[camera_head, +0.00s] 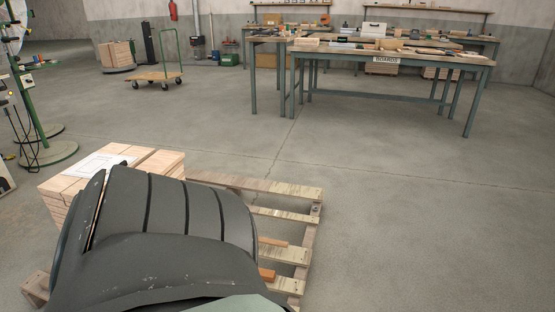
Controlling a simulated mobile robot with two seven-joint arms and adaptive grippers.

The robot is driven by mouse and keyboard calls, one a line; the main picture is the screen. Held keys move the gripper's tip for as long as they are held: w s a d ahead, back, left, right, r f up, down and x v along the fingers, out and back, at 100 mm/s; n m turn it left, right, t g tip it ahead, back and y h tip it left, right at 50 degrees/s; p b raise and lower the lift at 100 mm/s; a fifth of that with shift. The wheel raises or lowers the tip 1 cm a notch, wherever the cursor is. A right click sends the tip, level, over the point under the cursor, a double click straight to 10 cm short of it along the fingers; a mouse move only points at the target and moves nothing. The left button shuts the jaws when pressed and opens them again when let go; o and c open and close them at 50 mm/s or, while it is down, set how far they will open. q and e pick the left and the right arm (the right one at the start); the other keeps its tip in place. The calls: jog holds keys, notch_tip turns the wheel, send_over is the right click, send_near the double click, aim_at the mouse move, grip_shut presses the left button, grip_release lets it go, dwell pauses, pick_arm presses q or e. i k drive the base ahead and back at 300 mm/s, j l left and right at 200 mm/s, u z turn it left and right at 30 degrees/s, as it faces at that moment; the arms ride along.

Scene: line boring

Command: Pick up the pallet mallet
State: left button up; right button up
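A wooden pallet (285,219) lies on the floor in the lower left and middle of the head view. A stack of light wooden boards or blocks (56,205) stands on its left part, with a white paper sheet (92,166) on top. A small dark piece shows by the sheet; I cannot tell what it is. Two orange-brown wooden pieces (271,242) stick out over the pallet's slats, their left ends hidden. I cannot make out a mallet for certain. Much of the pallet's near left is hidden. Neither gripper is in view.
A green-legged workbench (385,97) with tools on it stands at the back right. A flat trolley (156,75) with a green handle stands at the back left. Green stands (50,155) with round bases and cables are at the far left. Floor right of the pallet is clear.

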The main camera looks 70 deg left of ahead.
aim_at(265, 240)
jog(key=i+u, duration=0.2)
jog(key=i, duration=0.3)
jog(key=i+l+u, duration=0.2)
jog(key=i, duration=0.3)
jog(key=i+l+u, duration=0.25)
jog(key=i, duration=0.25)
jog(key=i+j+u, duration=0.1)
jog(key=i+u, duration=0.65)
jog(key=u, duration=0.15)
jog(key=i+l+u, duration=0.15)
jog(key=i+u, duration=0.4)
jog(key=u, duration=0.25)
jog(key=i+u, duration=0.15)
jog(key=u, duration=0.3)
jog(key=i+u, duration=0.15)
jog(key=u, duration=0.25)
jog(key=i+l+u, duration=0.1)
jog(key=u, duration=0.35)
